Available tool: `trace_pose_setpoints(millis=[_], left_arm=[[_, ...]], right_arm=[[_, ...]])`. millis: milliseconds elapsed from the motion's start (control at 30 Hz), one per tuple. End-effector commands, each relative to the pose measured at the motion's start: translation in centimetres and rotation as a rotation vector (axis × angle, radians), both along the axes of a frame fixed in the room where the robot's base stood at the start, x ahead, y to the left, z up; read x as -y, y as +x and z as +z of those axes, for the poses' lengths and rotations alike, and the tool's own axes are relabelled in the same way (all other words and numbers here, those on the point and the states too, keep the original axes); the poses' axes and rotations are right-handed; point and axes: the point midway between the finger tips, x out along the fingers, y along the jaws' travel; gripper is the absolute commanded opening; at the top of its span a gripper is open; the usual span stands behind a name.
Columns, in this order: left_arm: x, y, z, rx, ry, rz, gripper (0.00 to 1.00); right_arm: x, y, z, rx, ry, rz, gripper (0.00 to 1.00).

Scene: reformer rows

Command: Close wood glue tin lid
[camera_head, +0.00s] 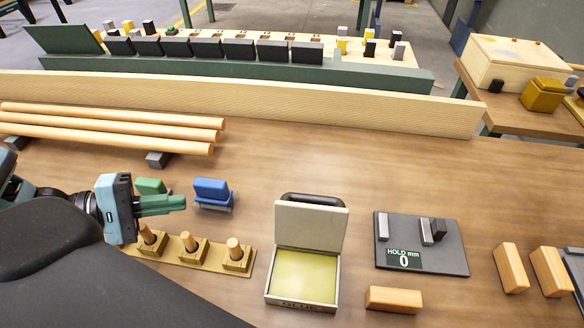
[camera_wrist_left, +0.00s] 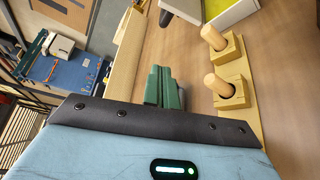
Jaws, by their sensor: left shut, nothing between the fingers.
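The wood glue tin (camera_head: 272,296) stands on the bench, right of the middle in the head view, with a yellow-green inside. Its pale grey lid (camera_head: 310,228) is raised, standing nearly upright at the tin's back edge. Part of the tin also shows at the top of the wrist view (camera_wrist_left: 232,12). My left gripper (camera_head: 184,203) is left of the tin, over the bench near the wooden pegs and well apart from the lid. Its green fingers, also in the wrist view (camera_wrist_left: 164,84), are together and empty. My right gripper is not in view.
A board with wooden pegs (camera_head: 190,246) and a blue block (camera_head: 212,190) lie between my left gripper and the tin. A dark gauge plate (camera_head: 445,262) and wooden blocks (camera_head: 394,299) are to its right. A long plank (camera_head: 240,106) runs behind. Bench behind the lid is clear.

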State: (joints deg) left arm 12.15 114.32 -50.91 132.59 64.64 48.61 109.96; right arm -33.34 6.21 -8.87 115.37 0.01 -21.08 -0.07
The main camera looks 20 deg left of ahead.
Motion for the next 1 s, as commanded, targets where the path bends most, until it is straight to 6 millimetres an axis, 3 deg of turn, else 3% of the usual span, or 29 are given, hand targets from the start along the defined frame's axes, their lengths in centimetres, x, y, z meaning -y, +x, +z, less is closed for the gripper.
trace_pose_setpoints(millis=[367,1000], left_arm=[[0.6,0.5,-0.3,0.000,-0.002,0.000,0.00],[7.3,6.8,-2.6,-0.001,-0.006,0.003,0.00]], right_arm=[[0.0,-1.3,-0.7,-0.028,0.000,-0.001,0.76],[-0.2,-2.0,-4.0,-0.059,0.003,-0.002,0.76]])
